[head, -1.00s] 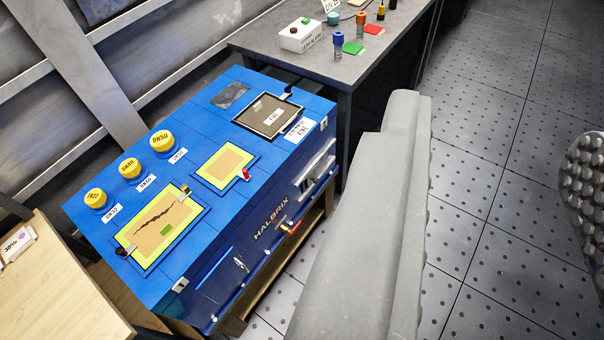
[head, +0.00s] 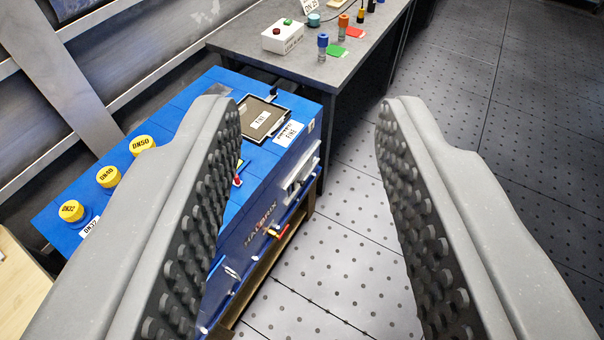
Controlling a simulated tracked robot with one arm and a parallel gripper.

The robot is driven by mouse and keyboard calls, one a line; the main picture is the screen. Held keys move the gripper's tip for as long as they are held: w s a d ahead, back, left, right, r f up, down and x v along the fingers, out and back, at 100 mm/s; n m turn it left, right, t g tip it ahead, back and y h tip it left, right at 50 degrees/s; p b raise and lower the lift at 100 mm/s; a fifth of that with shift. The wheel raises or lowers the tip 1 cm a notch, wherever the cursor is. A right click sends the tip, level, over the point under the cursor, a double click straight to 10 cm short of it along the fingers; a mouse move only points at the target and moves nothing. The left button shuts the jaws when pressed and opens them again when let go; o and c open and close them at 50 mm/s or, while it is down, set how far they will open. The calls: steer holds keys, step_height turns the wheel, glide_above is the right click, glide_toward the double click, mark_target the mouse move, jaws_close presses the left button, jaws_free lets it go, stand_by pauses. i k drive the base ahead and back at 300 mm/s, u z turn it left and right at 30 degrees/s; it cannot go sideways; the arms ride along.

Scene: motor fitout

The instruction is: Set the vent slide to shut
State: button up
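A blue machine box (head: 203,112) marked HALBRIX stands on the left. On its front, near the right end, is a pale slotted vent-like fitting (head: 300,175). Below it a rail runs along the front, with a small red and yellow piece (head: 271,232) on it. A red knob (head: 237,181) shows on the top beside my left finger. I cannot tell for certain which part is the vent slide, or its position. My gripper (head: 308,108) is open and empty, its studded fingers wide apart nearer the camera. The left finger hides much of the box top.
Yellow caps marked DN32 (head: 71,211), DN40 (head: 109,176) and DN50 (head: 142,145) stand on the box. A grey bench (head: 335,68) behind holds a white button box (head: 287,37) and coloured cylinders. The perforated floor (head: 345,235) right of the box is clear.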

mark_target(298, 181)
steer(key=i, duration=1)
